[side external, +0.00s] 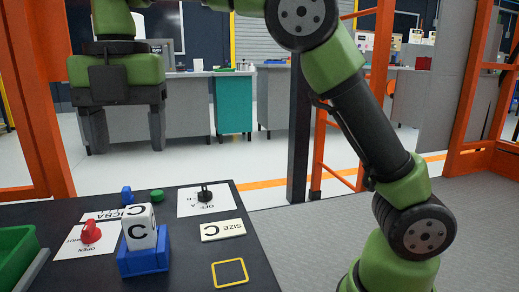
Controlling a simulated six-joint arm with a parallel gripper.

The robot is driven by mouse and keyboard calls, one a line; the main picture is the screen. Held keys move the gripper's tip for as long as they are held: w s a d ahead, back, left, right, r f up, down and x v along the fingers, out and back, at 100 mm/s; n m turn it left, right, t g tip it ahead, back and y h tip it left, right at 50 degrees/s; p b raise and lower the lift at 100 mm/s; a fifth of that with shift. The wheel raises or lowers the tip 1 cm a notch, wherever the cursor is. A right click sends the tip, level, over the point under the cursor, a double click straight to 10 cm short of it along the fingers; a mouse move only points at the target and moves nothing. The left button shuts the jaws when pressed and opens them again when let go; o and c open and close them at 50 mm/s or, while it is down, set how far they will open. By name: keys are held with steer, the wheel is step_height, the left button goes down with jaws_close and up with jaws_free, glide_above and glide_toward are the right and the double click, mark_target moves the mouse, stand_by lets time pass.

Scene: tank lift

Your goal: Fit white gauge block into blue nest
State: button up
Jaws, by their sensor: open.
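The white gauge block (141,226), with black letters C on its faces, stands in or on the blue nest (144,262) near the front of the dark table. It looks roughly upright, perhaps slightly tilted. Its lower end meets the top of the nest, but I cannot tell how deep it sits. My gripper (125,145) is open and empty, pointing down, well above the block and apart from it.
A red knob (91,232) on a white sheet stands left of the nest. Behind are a blue piece (127,195), a green disc (157,195) and a black switch (205,193). A "SIZE C" card (222,230) and yellow square outline (229,272) lie right. A green bin (18,262) is at left.

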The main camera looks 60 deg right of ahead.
steer(key=s+d+f+m+t+y, duration=0.1)
steer(key=s+d+m+t, duration=0.2)
steer(key=s+m, duration=0.6)
steer(key=s+d+f+m+t, duration=0.2)
steer(key=s+d+m+t, duration=0.2)
steer(key=m, duration=1.7)
steer(key=s+d, duration=0.3)
steer(key=s, duration=0.1)
steer(key=shift+s+y, duration=0.4)
